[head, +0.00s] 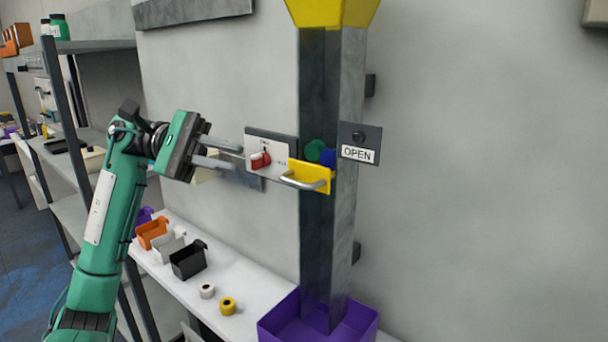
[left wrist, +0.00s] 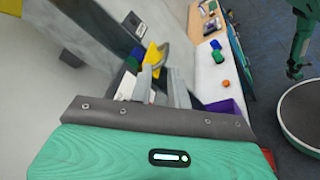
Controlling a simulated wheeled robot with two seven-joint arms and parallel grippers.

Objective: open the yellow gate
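The yellow gate (head: 323,181) is a small plate with a silver bar handle (head: 303,184), set across the grey chute (head: 318,235). It also shows in the left wrist view (left wrist: 153,54). A green piece (head: 315,150) and a blue piece (head: 328,157) sit in the chute just above the gate. My left gripper (head: 240,158) is open and empty, to the left of the handle and apart from it in the head view. In the left wrist view its fingers overlap the gate area. Part of a green arm of mine hangs at the right there; its gripper is unclear.
A wall panel with a red switch (head: 261,161) is close behind my left fingers. An OPEN sign (head: 358,146) is right of the chute. A purple bin (head: 362,326) stands below. Small bins, including a black one (head: 188,262), and rolls stand on the white shelf (head: 250,285).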

